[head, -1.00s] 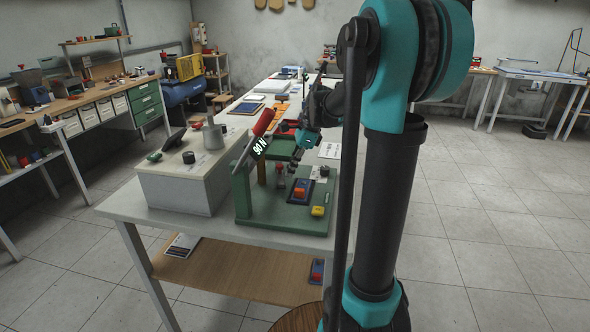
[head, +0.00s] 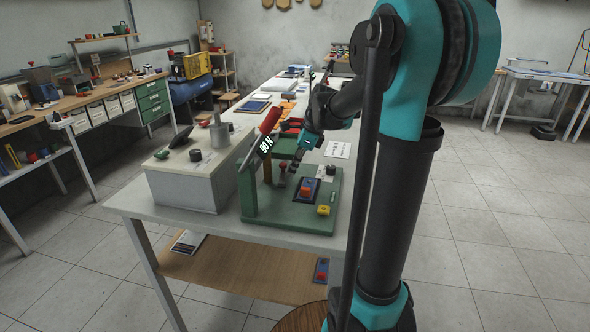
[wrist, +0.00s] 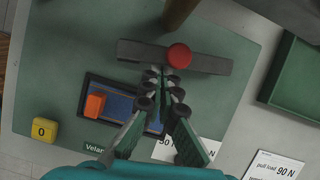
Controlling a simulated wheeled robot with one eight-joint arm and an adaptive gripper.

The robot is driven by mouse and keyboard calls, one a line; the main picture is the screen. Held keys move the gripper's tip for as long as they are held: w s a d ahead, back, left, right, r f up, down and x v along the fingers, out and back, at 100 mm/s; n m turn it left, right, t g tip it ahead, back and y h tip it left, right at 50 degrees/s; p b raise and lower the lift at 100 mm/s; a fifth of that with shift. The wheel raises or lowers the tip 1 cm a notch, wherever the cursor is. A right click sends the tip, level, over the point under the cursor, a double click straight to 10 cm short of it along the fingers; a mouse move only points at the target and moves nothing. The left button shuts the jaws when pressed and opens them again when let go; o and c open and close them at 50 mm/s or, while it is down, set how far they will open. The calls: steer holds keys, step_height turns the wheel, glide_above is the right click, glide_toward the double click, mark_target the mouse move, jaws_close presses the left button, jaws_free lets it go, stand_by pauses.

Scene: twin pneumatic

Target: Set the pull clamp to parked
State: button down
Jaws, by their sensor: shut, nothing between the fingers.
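The green fixture (head: 290,217) stands on the near end of the white table. I cannot tell which part is the pull clamp. My gripper (wrist: 156,74) is shut and empty, its tips just beside the knob at the bar's near edge. Whether they touch the bar is unclear.
An orange block (wrist: 95,105) sits on a blue panel (wrist: 120,92) left of the fingers. A yellow block marked 0 (wrist: 44,130) is farther left. A pale box (head: 190,182) stands left of the fixture. A brown post (wrist: 178,12) rises beyond the bar.

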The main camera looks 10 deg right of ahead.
steer(key=a+m, duration=0.2)
steer(key=shift+s+a+m+t, duration=0.1)
steer(key=shift+a+m+t, duration=0.05)
steer(key=shift+m+t, duration=0.2)
steer(key=shift+w+a, duration=0.25)
steer(key=shift+a, duration=0.65)
